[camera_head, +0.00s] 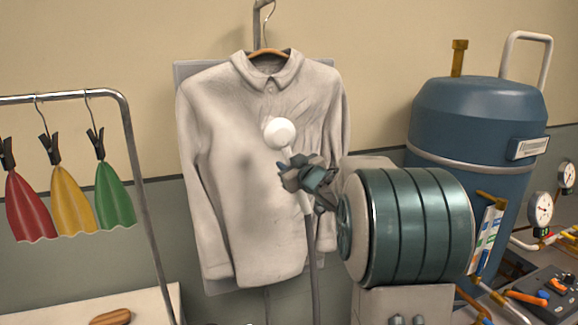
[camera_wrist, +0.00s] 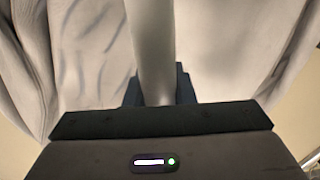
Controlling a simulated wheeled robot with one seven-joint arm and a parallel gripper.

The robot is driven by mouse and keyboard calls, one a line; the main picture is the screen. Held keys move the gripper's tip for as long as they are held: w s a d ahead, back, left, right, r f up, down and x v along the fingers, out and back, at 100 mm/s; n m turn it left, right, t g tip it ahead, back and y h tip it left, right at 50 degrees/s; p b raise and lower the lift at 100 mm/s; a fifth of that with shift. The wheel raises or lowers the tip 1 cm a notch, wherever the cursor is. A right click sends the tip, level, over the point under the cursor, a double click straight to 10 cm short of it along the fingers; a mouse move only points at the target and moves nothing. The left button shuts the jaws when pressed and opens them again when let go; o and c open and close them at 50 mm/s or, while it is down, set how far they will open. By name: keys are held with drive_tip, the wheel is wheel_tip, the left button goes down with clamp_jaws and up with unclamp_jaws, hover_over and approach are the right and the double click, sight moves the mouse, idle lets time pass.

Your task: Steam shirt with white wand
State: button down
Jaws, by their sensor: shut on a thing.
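A pale grey button-up shirt (camera_head: 225,160) hangs upright on a hanger in front of a grey board. Creases show on its upper right chest and on the right sleeve. The white wand (camera_head: 280,134) has its round head in front of the shirt's chest, right of the button line. My gripper (camera_head: 300,178) is shut on the wand's handle below the head. In the wrist view the wand's shaft (camera_wrist: 153,50) rises from between the jaws, with shirt fabric (camera_wrist: 85,50) behind it. Whether the head touches the cloth cannot be told.
A metal rail (camera_head: 130,130) at left holds red, yellow and green cloths on clips. A blue tank (camera_head: 470,125) with gauges stands at right, near a control panel (camera_head: 545,295). A hose (camera_head: 313,260) hangs below the wand. A brush (camera_head: 110,317) lies on the table at lower left.

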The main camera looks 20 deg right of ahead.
sight(290, 145)
drive_tip(key=shift+a+r+p, duration=0.1)
drive_tip(key=shift+r+p, duration=2.15)
drive_tip(key=shift+r, duration=0.55)
drive_tip(key=shift+s+d, duration=0.1)
drive_tip(key=shift+d, duration=5)
drive_tip(key=shift+d+f+b, duration=0.2)
drive_tip(key=shift+f+b, duration=6.75)
drive_tip(key=shift+f, duration=2.45)
drive_tip(key=shift+d+f+b, duration=0.15)
drive_tip(key=shift+f+b, duration=6.75)
drive_tip(key=shift+f, duration=2.45)
